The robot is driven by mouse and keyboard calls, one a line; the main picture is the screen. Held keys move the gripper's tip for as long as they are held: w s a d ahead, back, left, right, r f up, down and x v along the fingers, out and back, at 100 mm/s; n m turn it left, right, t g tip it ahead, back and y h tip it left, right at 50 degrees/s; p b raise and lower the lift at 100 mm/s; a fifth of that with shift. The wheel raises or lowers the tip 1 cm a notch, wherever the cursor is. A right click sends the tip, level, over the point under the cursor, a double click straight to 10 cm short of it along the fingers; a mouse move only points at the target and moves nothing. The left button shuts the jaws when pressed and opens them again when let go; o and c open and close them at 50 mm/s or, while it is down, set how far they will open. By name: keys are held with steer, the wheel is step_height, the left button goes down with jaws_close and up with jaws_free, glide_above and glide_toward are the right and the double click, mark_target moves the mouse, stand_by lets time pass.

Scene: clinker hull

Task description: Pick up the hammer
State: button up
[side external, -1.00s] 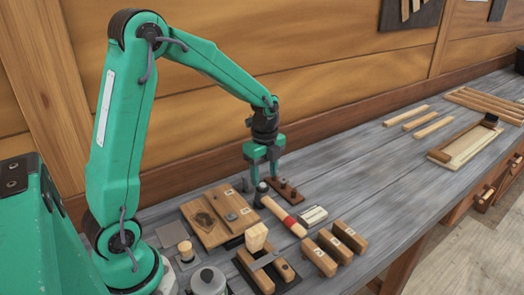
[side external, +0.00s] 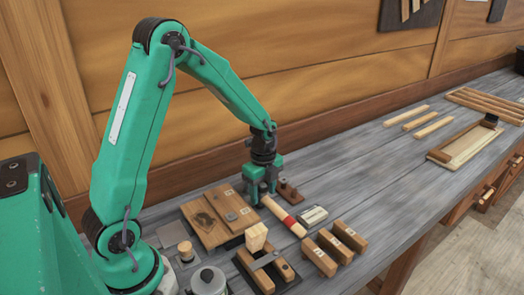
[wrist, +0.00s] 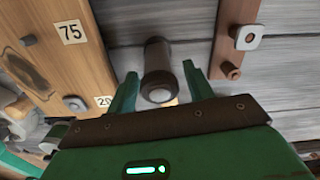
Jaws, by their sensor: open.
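The hammer (side external: 280,212) lies on the grey bench, its pale wooden handle with a red band running toward the lower right from below my gripper (side external: 263,194). In the side view its head is mostly hidden by the fingers. In the wrist view the dark cylindrical hammer head (wrist: 157,62) stands between the two green fingers of my gripper (wrist: 160,74), with bench visible at its sides. The gripper is open and low over the bench, its fingers on either side of the head. Most of the handle is hidden in the wrist view.
A wooden board marked 75 (wrist: 62,28) is close on the left. A brown strip with metal fittings (wrist: 236,40) is close on the right. Wooden blocks (side external: 328,247), a small pale block (side external: 313,216) and a wooden plane (side external: 262,266) crowd the front.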

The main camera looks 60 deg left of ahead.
steer(key=shift+f, duration=0.7)
jaws_close()
